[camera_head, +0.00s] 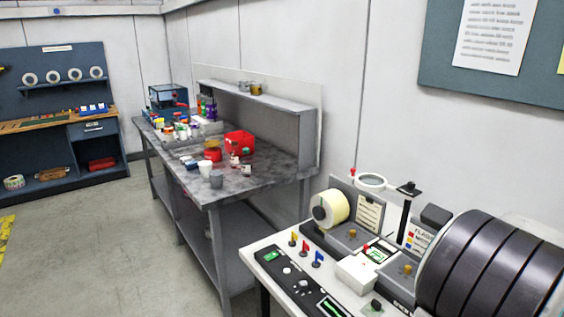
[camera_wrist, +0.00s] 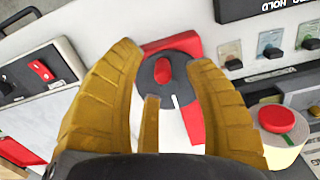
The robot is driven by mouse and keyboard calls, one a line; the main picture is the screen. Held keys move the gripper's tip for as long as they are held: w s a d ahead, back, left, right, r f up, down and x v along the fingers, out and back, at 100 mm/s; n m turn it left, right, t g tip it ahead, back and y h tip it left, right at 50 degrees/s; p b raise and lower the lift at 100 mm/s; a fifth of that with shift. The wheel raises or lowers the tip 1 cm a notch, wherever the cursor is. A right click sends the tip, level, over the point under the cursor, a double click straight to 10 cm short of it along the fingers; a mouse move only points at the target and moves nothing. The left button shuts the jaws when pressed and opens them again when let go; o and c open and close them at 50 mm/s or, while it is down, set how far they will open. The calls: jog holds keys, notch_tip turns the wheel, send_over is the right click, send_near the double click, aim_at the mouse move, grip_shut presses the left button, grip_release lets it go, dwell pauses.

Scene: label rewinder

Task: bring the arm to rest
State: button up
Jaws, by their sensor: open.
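In the wrist view my gripper (camera_wrist: 166,55) has its two gold fingers spread apart. A rotary switch with a red knob (camera_wrist: 164,71) and a dark round dial shows between the fingers, on a red and white plate. Nothing is held between the fingers; whether they touch the switch I cannot tell. In the head view the label machine (camera_head: 266,243) stands at the lower right, with a pale yellow label roll (camera_head: 335,207) and several small coloured levers (camera_head: 304,246). My gripper's fingers do not show in the head view.
In the wrist view a red button (camera_wrist: 277,118) sits at the right and a panel with a red rocker switch (camera_wrist: 42,70) at the left. In the head view a grey workbench (camera_head: 225,180) with tubs stands behind the machine. The floor (camera_head: 90,245) at the left is clear.

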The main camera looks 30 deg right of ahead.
jog(key=w+a+r+n+t, duration=0.1)
jog(key=w+a+n, duration=0.4)
jog(key=a, duration=0.5)
jog(key=w+a+r+n+t, duration=0.1)
jog(key=w+a+r+n, duration=0.2)
jog(key=w+a+n, duration=0.3)
jog(key=w+a+r+n+t, duration=0.2)
jog(key=w+a+n, duration=0.4)
jog(key=a, duration=0.8)
jog(key=shift+a+r, duration=0.15)
